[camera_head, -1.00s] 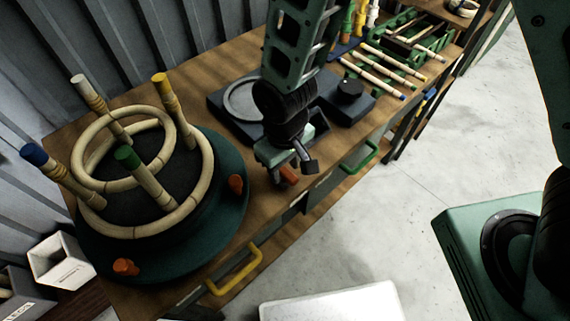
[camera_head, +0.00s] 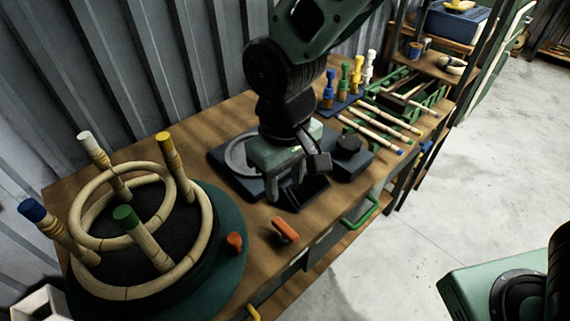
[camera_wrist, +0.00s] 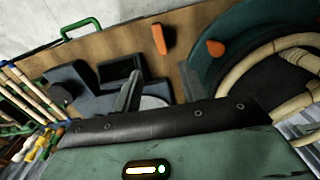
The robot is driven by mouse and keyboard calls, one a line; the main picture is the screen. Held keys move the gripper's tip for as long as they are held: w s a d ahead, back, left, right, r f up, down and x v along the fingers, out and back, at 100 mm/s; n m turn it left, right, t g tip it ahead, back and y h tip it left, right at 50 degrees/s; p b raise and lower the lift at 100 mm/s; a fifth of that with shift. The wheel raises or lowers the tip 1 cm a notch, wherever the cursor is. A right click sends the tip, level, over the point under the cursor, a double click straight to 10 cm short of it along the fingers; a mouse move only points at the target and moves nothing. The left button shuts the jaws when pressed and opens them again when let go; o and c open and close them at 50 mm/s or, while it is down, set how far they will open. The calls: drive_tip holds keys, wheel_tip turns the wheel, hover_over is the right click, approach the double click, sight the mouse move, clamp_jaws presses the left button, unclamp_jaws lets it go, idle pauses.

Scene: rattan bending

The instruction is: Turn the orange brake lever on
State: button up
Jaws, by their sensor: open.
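The orange brake lever (camera_head: 286,229) is a small bar on the wooden bench top, near its front edge and right of the turntable. It also shows in the wrist view (camera_wrist: 159,40), lying apart from my gripper. My gripper (camera_head: 285,192) is open and empty. It hangs above the dark device with a round plate, behind the lever in the head view. In the wrist view my gripper's dark finger (camera_wrist: 133,92) points towards the bench. The frames do not show clearly whether the lever is on or off.
A dark green turntable (camera_head: 232,272) with an orange knob (camera_head: 234,243) carries a rattan ring frame on posts. A dark device (camera_head: 240,175) with a black knob (camera_head: 348,145) stands under my gripper. Rattan sticks (camera_head: 385,125) lie at the right. Bench wood around the lever is clear.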

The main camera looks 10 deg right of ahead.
drive_tip(key=shift+r, duration=1.65)
drive_tip(key=s+d+r+n, duration=0.1)
drive_tip(key=s+d+r, duration=0.1)
drive_tip(key=s+d, duration=0.6)
drive_tip(key=s, duration=0.3)
drive_tip(key=shift+s+d+y, duration=0.25)
drive_tip(key=shift+d+y, duration=0.05)
drive_tip(key=shift+d, duration=0.05)
